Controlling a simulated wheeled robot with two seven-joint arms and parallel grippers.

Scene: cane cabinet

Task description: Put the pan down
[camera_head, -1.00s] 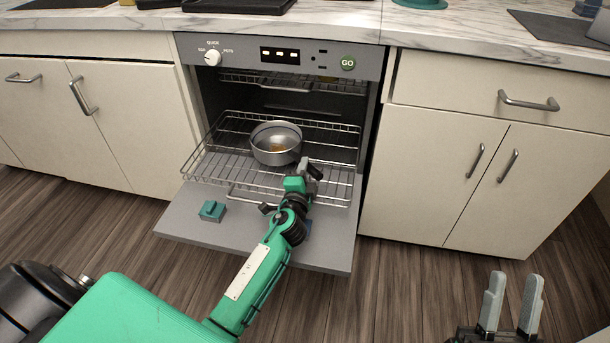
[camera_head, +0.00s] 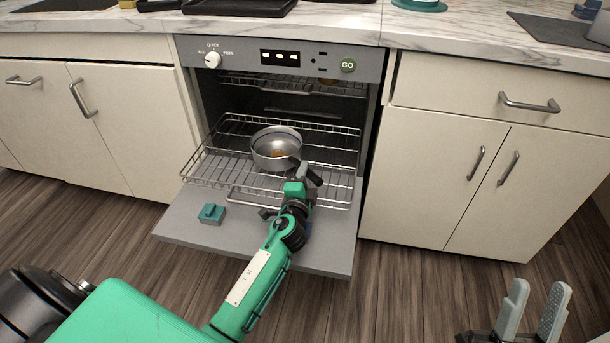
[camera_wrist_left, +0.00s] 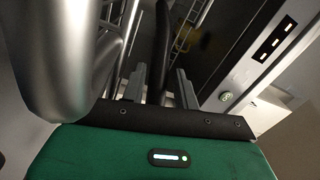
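My left gripper (camera_head: 308,177) is at the pan's near right side. In the left wrist view, the dark pan handle (camera_wrist_left: 161,45) runs between the two fingers of my left gripper (camera_wrist_left: 161,85), with a gap on each side. My right gripper (camera_head: 535,308) is open and empty at the lower right, away from the oven.
Cabinets (camera_head: 450,165) flank the oven, and a marble counter (camera_head: 335,22) with dark trays runs above. Wooden floor lies clear in front.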

